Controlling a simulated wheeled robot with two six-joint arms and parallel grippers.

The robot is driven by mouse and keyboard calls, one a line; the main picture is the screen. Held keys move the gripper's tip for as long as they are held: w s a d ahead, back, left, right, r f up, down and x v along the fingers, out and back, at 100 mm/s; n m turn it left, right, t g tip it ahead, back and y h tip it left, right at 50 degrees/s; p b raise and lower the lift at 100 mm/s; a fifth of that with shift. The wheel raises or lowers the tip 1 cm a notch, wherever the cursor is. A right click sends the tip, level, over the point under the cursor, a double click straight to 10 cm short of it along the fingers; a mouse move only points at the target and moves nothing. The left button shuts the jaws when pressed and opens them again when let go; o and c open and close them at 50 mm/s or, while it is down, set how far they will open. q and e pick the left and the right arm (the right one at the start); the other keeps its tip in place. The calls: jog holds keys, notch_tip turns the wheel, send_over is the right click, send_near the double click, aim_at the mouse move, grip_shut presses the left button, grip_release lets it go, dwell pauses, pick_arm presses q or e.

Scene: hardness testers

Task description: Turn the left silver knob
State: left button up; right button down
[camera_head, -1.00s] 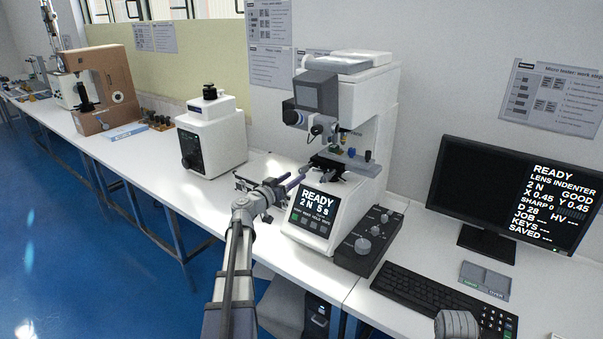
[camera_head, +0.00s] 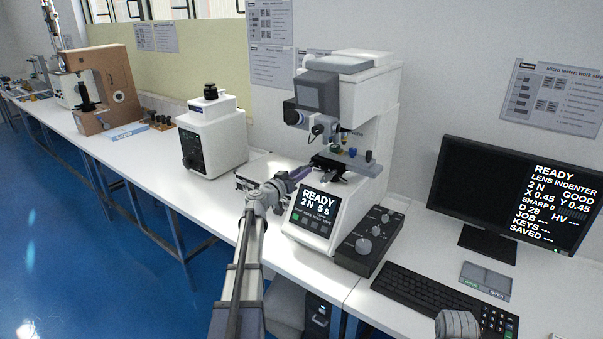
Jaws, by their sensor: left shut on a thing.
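The micro hardness tester (camera_head: 368,105) stands on the white bench, its lit front screen (camera_head: 318,206) reading "READY 2 N 5 s". Its stage (camera_head: 349,162) sits under the lens head, with small blue and dark knobs at its right. My left gripper (camera_head: 303,173) reaches in from the left, with its purple fingers at the left side of the stage. The fingers are shut at the left silver knob, which is small and mostly hidden by them.
A dark control box with grey knobs (camera_head: 363,246) lies right of the tester. A keyboard (camera_head: 436,304) and monitor (camera_head: 505,196) stand further right. A white machine (camera_head: 213,137) stands to the left. The bench between has free room.

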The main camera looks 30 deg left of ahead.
pick_arm(q)
grip_shut()
jog(key=shift+n, duration=0.3)
